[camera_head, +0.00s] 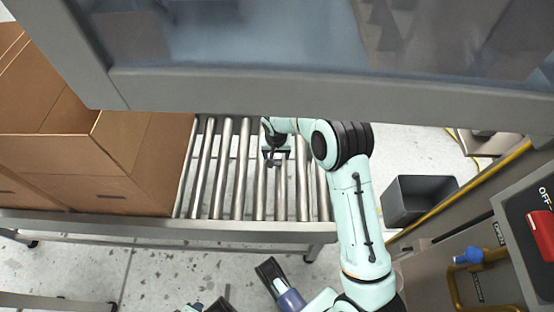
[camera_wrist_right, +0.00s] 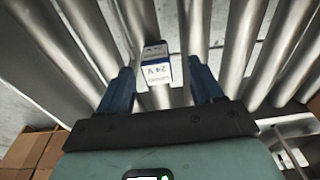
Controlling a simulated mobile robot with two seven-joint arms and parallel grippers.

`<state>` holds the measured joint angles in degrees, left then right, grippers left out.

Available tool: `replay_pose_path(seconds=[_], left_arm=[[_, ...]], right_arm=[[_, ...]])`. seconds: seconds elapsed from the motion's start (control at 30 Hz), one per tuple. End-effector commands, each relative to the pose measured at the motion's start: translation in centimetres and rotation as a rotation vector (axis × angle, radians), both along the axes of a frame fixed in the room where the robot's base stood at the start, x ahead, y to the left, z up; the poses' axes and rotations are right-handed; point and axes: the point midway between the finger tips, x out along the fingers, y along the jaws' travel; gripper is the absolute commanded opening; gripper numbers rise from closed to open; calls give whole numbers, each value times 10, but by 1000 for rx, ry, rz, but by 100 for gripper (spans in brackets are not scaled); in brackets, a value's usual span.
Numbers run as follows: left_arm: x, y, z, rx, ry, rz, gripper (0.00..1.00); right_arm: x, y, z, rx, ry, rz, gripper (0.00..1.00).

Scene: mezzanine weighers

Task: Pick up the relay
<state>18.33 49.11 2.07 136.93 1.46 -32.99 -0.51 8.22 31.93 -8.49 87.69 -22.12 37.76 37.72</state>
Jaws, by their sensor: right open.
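The relay (camera_wrist_right: 155,66) is a small box with a white printed label and blue edges. In the right wrist view it lies on the metal rollers, ahead of and between my right gripper's two blue fingers (camera_wrist_right: 161,88). The fingers are apart, with a gap on both sides of the relay. In the head view my right gripper (camera_head: 275,156) points down over the roller conveyor, and the relay is too small there to make out clearly. Dark parts at the bottom edge may be my left gripper (camera_head: 206,305), mostly cut off.
The roller conveyor (camera_head: 240,229) has gaps between its rollers. Large cardboard boxes (camera_head: 88,160) stand on its left. A grey beam with a panel (camera_head: 300,92) crosses the top. A dark grey bin (camera_head: 405,205) stands on the right, near a panel with a red switch (camera_head: 541,233).

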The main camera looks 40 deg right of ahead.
Motion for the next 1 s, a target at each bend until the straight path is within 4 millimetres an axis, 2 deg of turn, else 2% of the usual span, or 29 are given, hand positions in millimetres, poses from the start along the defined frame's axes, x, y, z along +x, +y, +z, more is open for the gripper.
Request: replay_pose_path(seconds=[0.03, 0.23, 0.5, 0.53, 0.6, 0.7, 0.73, 0.77, 1.0], left_arm=[[3, 2, -4, 4, -8, 4, 43], [17, 10, -15, 24, -43, 19, 43], [19, 11, -15, 27, -48, 22, 43], [19, 11, -15, 27, -48, 22, 43], [19, 11, -15, 27, -47, 22, 43], [19, 11, -15, 27, -47, 22, 43], [19, 11, -15, 27, -46, 22, 43], [19, 11, -15, 27, -46, 22, 43], [18, 11, -14, 26, -46, 22, 43]], right_arm=[[0, -3, -10, 1, 3, -1, 66], [4, -9, -40, 0, 5, 0, 66], [5, -9, -43, 0, 0, 1, 66], [5, -9, -43, 1, 1, 1, 59], [5, -9, -43, 1, 1, 1, 37], [5, -9, -43, 0, 1, 0, 10], [5, -9, -43, 0, 1, 0, 10], [5, -9, -43, 1, 1, 0, 5], [5, -9, -41, 0, 0, 0, 4]])
